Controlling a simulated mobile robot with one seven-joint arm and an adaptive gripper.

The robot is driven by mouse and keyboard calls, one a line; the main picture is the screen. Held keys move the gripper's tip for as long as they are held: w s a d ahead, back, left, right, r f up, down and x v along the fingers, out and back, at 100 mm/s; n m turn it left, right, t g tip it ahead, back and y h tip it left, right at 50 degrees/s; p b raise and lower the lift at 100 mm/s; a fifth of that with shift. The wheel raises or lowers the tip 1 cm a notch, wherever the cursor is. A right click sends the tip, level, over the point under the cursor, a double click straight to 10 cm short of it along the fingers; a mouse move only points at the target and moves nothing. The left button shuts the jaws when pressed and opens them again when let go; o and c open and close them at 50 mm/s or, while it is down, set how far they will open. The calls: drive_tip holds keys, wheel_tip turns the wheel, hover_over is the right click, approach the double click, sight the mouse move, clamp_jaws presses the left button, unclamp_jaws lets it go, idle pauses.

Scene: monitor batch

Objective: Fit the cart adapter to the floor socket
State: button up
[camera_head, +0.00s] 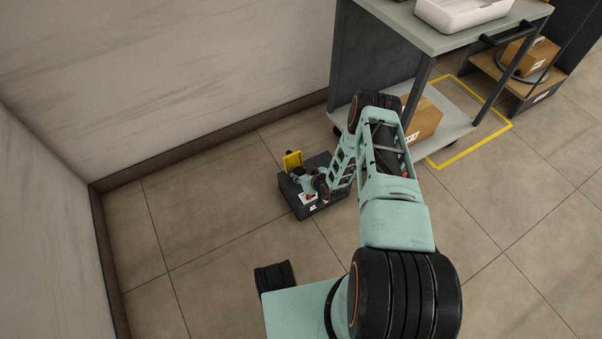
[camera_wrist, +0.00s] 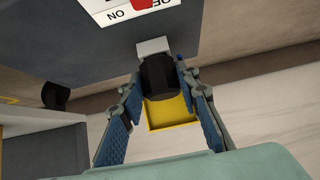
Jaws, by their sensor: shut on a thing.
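The floor socket (camera_head: 317,203) is a dark box on the tiles near the wall, with a raised yellow lid (camera_head: 292,160) and a red switch on a white label. In the wrist view the socket's dark face (camera_wrist: 190,35) fills the top, with the red switch (camera_wrist: 141,3) at the edge and the yellow lid (camera_wrist: 178,112) behind. My gripper (camera_wrist: 160,80) is shut on the black cart adapter (camera_wrist: 157,82), held between blue finger pads. A pale block (camera_wrist: 153,46) shows at the adapter's far end, against the socket. I cannot tell whether the adapter is seated. In the head view my gripper (camera_head: 308,182) largely hides it.
A grey cart (camera_head: 430,30) stands right of the socket, with a cardboard box (camera_head: 424,120) on its lower shelf and yellow floor tape (camera_head: 475,146) around it. A wall (camera_head: 200,70) with a dark skirting runs behind the socket. The floor left of the socket is clear.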

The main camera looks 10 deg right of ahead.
drive_tip(key=shift+f, duration=0.3)
idle(0.6)
drive_tip(key=o, duration=1.3)
drive_tip(key=shift+s+r, duration=0.1)
drive_tip(key=v, duration=1.2)
